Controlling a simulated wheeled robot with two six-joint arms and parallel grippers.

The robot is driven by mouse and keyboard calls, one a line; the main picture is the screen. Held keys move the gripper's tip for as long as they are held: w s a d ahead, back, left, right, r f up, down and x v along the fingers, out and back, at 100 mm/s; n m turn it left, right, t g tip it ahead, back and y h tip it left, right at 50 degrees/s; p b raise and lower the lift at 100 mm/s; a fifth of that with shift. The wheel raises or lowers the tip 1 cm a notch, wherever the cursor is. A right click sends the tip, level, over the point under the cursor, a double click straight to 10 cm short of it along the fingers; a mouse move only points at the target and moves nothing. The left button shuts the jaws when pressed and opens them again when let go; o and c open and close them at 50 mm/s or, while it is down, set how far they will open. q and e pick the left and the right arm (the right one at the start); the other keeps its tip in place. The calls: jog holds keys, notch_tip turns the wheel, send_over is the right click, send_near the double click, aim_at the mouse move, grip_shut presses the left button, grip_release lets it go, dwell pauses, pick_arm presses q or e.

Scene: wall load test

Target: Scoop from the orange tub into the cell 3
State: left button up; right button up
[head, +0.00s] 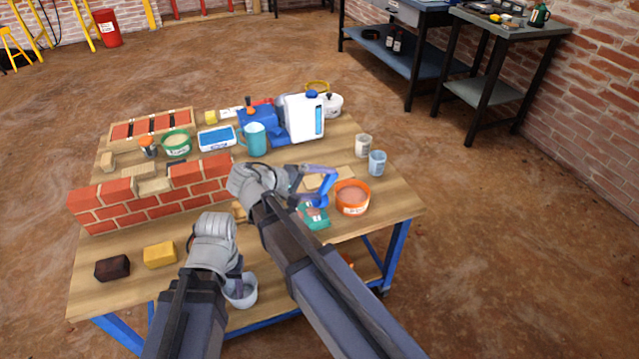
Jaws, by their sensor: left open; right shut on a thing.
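The orange tub (352,199) stands at the right part of the table and holds a pinkish-brown fill. My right gripper (301,180) is just left of it, shut on a blue curved tool (328,177), which looks like the scoop; its working end is hard to make out and I cannot tell if it is loaded. My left gripper (236,272) is open at the table's front, above or beside a pale grey cup (243,293); its fingers are mostly hidden by my arm. No cell is clearly marked; a wooden box (188,113) at the back left has reddish sections.
A low brick wall (120,208) crosses the left of the table. A green tub (177,142), teal mug (253,140) and white jug (305,117) stand behind. Two small cups, one blue (377,163), stand back right. A yellow block (160,254) and dark block (112,268) lie front left.

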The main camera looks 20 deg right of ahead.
aim_at(320, 192)
jog(key=shift+r, duration=0.1)
dwell(0.5)
notch_tip(320, 192, up, 4)
jog(key=p, duration=0.4)
pick_arm(q)
notch_tip(320, 192, up, 4)
